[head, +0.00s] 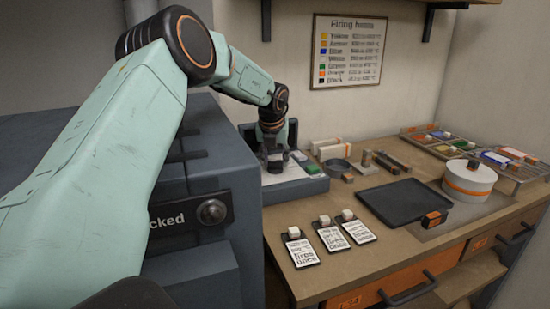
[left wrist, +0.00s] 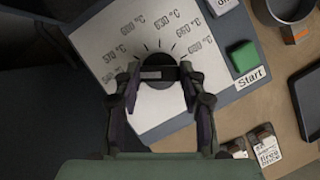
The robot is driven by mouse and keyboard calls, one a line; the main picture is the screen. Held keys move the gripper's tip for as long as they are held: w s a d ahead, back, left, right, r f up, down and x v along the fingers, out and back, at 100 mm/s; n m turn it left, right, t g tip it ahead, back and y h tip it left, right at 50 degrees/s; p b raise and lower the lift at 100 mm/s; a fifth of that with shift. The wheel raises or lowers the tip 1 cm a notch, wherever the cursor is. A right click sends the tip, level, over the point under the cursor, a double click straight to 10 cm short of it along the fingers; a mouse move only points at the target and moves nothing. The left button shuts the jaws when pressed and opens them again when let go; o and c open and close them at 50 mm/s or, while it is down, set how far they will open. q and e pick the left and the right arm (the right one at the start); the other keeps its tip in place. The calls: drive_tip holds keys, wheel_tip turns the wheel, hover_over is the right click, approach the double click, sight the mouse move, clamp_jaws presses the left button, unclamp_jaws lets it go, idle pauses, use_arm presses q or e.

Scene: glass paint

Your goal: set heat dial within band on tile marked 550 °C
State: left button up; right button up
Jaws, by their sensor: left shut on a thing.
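The heat dial (left wrist: 158,82) is a dark round knob with a bar across it, on a pale control panel (left wrist: 130,112). My left gripper (left wrist: 160,76) is shut on the dial's bar, one finger at each end. In the head view my left gripper (head: 275,164) reaches down onto the panel (head: 290,188) and mostly hides the dial. The dial's pointer is not clear. My right gripper is not in view.
A green Start button (left wrist: 243,57) is right of the dial. The dark kiln (head: 212,125) stands left with a sign ending "cked". Three tagged cards (head: 333,239), a black tray (head: 403,203) and a white pot (head: 469,180) are on the bench. A firing notice (head: 347,50) hangs behind.

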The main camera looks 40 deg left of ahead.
use_arm(q)
drive_tip(key=o, duration=1.1)
drive_tip(key=shift+o, duration=0.2)
drive_tip(key=shift+r, duration=0.1)
drive_tip(key=v, duration=1.1)
drive_tip(key=shift+r, duration=0.4)
drive_tip(key=shift+s, duration=0.15)
drive_tip(key=shift+f, duration=0.1)
